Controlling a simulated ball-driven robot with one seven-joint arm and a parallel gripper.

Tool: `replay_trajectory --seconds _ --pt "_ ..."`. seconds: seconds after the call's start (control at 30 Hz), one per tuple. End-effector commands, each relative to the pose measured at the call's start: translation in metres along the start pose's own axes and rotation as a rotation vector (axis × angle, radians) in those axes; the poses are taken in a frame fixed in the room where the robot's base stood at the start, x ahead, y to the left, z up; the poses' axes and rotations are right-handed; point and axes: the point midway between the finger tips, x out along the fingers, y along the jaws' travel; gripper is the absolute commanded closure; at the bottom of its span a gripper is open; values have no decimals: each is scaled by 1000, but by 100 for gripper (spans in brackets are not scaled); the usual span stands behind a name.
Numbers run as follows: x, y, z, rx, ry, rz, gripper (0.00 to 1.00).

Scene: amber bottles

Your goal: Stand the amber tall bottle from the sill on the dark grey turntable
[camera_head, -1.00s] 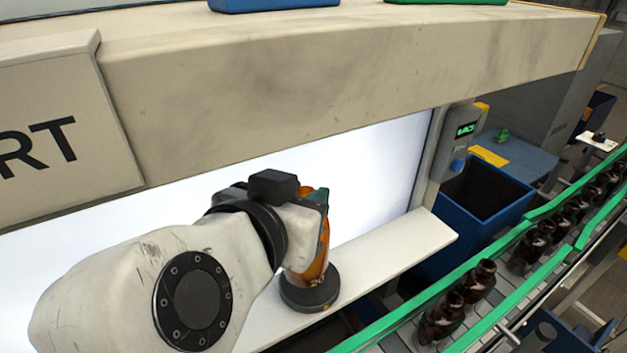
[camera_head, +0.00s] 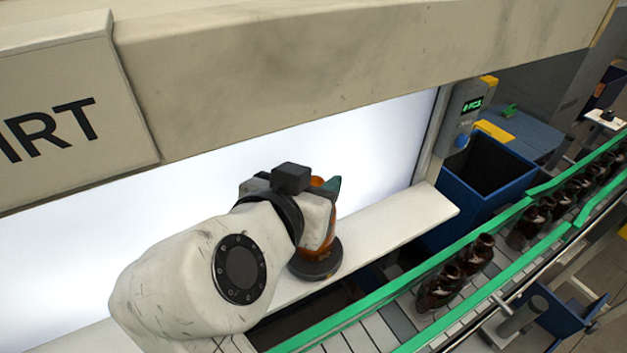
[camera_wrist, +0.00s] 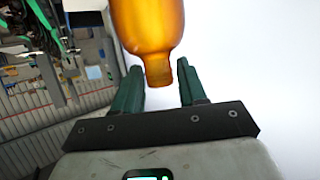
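The amber tall bottle (camera_head: 329,245) appears upright on the dark grey turntable (camera_head: 316,265), a round disc on the white sill. My gripper and wrist hide most of the bottle in the head view, with a little amber showing above and below. In the wrist view the bottle (camera_wrist: 150,25) shows its rounded amber body and narrower neck. My gripper (camera_wrist: 157,80) has its green fingers apart, one on each side of the neck end. White gaps show between the fingers and the neck, so it is open. The bottle's contact with the turntable is partly hidden.
The white sill (camera_head: 400,222) is bare to the right of the turntable. A beige beam (camera_head: 330,75) runs above the bright panel. A conveyor with green rails (camera_head: 430,270) carries several dark brown bottles. A blue bin (camera_head: 480,180) stands beyond the sill's end.

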Motion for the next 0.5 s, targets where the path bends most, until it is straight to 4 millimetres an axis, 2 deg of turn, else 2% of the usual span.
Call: replay_trajectory --seconds 0.03,0.17,0.5 --pt "0 0 0 0 0 0 53" --pt "0 0 0 0 0 0 42" --pt "-6 -1 0 0 0 -1 42"
